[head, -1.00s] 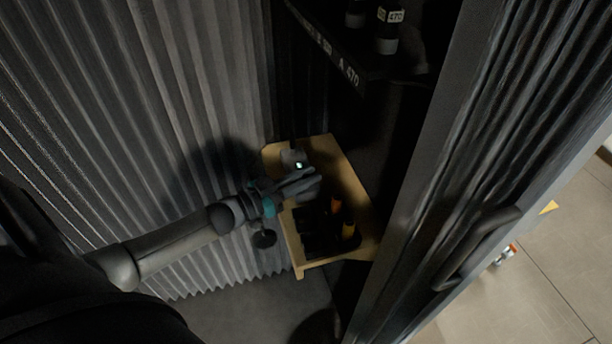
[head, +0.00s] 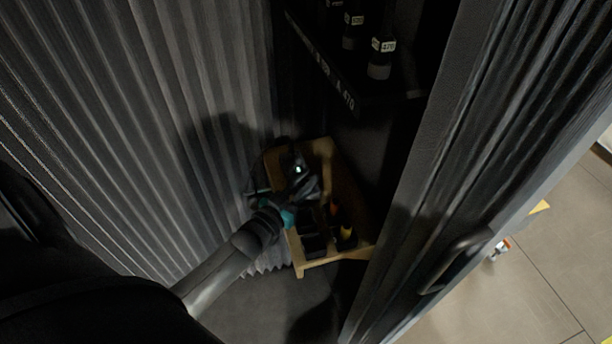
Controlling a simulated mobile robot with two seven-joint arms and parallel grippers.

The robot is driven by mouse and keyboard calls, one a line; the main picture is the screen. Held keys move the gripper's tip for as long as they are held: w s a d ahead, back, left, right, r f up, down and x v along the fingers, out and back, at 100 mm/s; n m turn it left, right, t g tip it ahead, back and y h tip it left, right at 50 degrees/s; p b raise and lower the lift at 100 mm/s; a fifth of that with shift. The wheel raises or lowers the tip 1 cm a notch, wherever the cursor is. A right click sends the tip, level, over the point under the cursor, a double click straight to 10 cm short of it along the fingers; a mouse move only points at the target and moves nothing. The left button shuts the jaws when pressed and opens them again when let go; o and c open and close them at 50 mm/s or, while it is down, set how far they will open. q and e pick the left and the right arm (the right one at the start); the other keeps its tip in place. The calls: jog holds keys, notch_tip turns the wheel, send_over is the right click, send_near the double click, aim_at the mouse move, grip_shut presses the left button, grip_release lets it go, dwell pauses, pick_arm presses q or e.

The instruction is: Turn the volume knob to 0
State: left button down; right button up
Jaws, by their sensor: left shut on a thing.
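A small dark device with a lit greenish-white spot (head: 298,170) stands at the back of a small wooden table (head: 318,262). My left gripper (head: 302,186) is over the table, right at the front of this device. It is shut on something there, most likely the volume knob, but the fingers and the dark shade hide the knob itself. I cannot read any knob position. My right gripper is not in view.
Dark holders with orange and yellow items (head: 346,236) stand on the table's front part. A dark shelf with several labelled bottles (head: 380,58) hangs above right. A corrugated wall (head: 130,130) is at left, and a door with a handle (head: 456,262) at right.

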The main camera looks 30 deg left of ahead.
pick_arm(q)
jog(key=shift+y, duration=0.3)
jog(key=c, duration=0.8)
grip_release()
jog(key=s+p, duration=0.1)
jog(key=s, duration=1.4)
jog(key=shift+s+a, duration=0.1)
jog(key=shift+s, duration=0.05)
